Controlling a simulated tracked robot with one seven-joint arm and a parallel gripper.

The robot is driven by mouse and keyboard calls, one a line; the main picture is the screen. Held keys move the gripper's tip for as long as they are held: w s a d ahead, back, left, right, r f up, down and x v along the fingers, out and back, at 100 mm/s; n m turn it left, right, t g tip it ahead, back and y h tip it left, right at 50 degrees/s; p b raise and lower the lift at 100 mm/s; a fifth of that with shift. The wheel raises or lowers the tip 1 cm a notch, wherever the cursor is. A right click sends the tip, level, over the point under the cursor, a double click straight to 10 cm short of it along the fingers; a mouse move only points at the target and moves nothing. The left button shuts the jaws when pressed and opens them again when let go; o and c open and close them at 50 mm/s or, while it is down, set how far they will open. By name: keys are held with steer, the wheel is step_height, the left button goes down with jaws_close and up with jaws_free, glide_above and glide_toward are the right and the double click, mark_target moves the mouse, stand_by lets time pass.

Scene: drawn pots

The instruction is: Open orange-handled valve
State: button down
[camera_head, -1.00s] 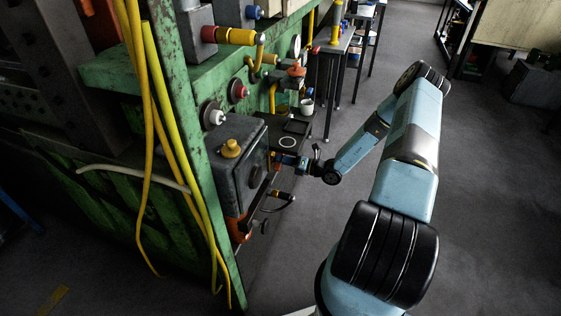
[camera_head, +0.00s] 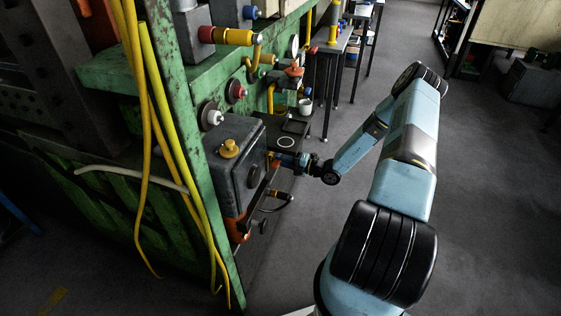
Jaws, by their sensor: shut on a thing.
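A grey box (camera_head: 232,175) with a yellow knob on top is fixed to the green machine, left of my arm. A dark lever (camera_head: 255,198) slants up along its front side. My gripper (camera_head: 277,161) reaches in from the right at the lever's upper end. It is shut on a small orange-red handle (camera_head: 275,164) there; the fingers are tiny and partly hidden, so the exact grip is unclear. Another orange valve handle (camera_head: 293,71) sits higher on the machine, apart from my gripper.
A second black lever (camera_head: 277,203) with an orange band sticks out just below my gripper. Yellow hoses (camera_head: 152,130) hang on the green frame at left. A white mug (camera_head: 306,106) stands behind. The grey floor (camera_head: 300,255) to the right is clear.

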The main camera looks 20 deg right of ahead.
steer(key=shift+a+f, duration=0.1)
steer(key=shift+a, duration=0.15)
steer(key=c, duration=1)
jaws_free()
steer(key=shift+d, duration=0.1)
steer(key=v, duration=1.3)
steer(key=shift+s+d, duration=0.25)
steer(key=shift+f, duration=0.1)
